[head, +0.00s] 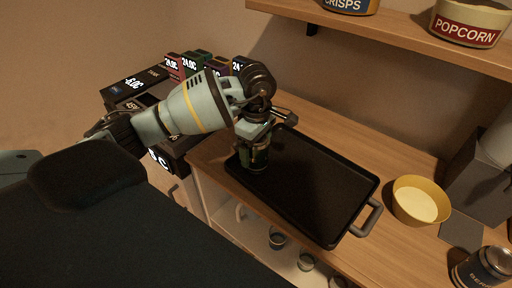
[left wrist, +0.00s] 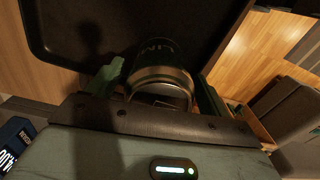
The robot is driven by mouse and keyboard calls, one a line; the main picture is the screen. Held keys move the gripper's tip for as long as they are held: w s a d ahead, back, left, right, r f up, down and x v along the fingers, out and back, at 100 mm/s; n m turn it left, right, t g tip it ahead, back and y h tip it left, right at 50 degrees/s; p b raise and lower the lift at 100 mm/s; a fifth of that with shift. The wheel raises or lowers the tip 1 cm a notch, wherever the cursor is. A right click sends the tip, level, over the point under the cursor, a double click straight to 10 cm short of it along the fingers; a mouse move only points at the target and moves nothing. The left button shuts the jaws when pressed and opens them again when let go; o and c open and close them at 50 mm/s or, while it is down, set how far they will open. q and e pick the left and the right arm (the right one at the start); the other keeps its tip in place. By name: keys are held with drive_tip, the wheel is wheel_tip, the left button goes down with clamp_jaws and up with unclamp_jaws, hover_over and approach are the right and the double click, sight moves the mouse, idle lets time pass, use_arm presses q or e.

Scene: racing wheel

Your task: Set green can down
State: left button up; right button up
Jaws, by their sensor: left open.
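The dark green can (head: 257,160) with a metallic rim stands on the left end of a black tray (head: 318,190) on the wooden counter. My left gripper (head: 255,130) is right at the can, reaching over it from above. In the left wrist view, the can (left wrist: 162,68) sits between the two green fingers of the open left gripper (left wrist: 158,88). I cannot tell whether a finger still touches it. The gripper partly hides the can's top in the head view. My right gripper is not in view.
A yellow bowl (head: 420,201) stands right of the tray, near its grey handle (head: 368,217). A dark can (head: 485,268) is at the lower right. A shelf above holds popcorn (head: 470,22) and crisps (head: 348,5) containers. Dark labelled boxes (head: 135,85) stand at the left. Most of the tray is clear.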

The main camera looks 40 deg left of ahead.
use_arm(q)
wheel_tip(320, 180, up, 12)
drive_tip(key=shift+f, duration=0.1)
